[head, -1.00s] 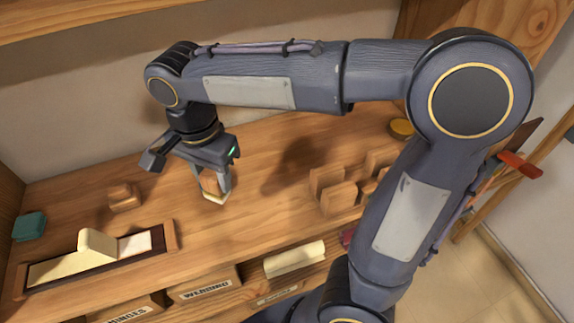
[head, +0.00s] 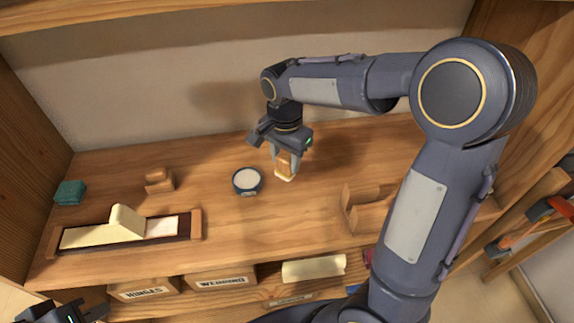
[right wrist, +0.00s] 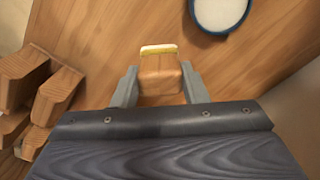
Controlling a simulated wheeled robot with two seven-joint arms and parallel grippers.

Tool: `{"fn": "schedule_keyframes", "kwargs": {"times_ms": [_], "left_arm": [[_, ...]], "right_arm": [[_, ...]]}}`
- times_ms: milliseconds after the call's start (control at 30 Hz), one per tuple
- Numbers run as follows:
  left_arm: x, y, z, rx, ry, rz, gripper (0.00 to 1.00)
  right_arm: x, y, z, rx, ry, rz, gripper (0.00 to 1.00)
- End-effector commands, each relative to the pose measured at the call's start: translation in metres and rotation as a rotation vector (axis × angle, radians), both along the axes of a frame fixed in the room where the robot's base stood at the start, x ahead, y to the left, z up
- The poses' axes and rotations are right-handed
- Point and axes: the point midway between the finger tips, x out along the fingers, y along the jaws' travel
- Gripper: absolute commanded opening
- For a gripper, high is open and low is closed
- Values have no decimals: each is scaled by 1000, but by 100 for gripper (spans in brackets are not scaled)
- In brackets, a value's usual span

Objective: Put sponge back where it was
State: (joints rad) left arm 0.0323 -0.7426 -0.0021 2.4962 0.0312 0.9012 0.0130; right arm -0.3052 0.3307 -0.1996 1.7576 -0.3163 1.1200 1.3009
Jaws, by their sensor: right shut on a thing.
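My right gripper (head: 284,168) is shut on a small wood-backed block (head: 283,166) with a pale yellow-white pad at its lower end. In the right wrist view the block (right wrist: 160,77) sits between both fingers, pad edge facing away. It is held upright over the bench, just right of a round dark-blue dish (head: 247,181) with white contents; I cannot tell whether it touches the bench. A teal, rough-looking block (head: 70,192) lies at the far left. I cannot tell for certain which one is the sponge. My left gripper (head: 75,312) is partly in view at the bottom left corner.
A long dark tray (head: 75,247) with pale pieces lies front left, a small wooden block (head: 158,180) behind it. A slotted wooden rack (head: 362,208) stands right of my right gripper. Labelled boxes (head: 141,291) and a pale roll (head: 314,268) sit below.

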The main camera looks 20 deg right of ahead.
Motion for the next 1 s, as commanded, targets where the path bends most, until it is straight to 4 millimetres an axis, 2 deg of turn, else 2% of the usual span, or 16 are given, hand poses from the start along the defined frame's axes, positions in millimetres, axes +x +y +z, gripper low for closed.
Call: {"fn": "schedule_keyframes", "kwargs": {"times_ms": [100,300,700,733,800,900,1000], "left_arm": [[0,0,1,0,0,0,0],[0,0,-1,0,0,0,0],[0,0,-4,0,0,0,0],[0,0,-4,0,0,0,0],[0,0,-3,0,0,0,0],[0,0,-3,0,0,0,0],[0,0,-3,0,0,0,0]], "right_arm": [[6,-8,-12,-1,4,-3,21],[5,-6,-38,0,2,0,21],[5,-6,-44,0,0,0,21],[5,-6,-44,0,0,0,41],[5,-6,-43,0,0,0,50],[5,-6,-43,1,1,0,61],[5,-6,-43,1,1,0,61]]}}
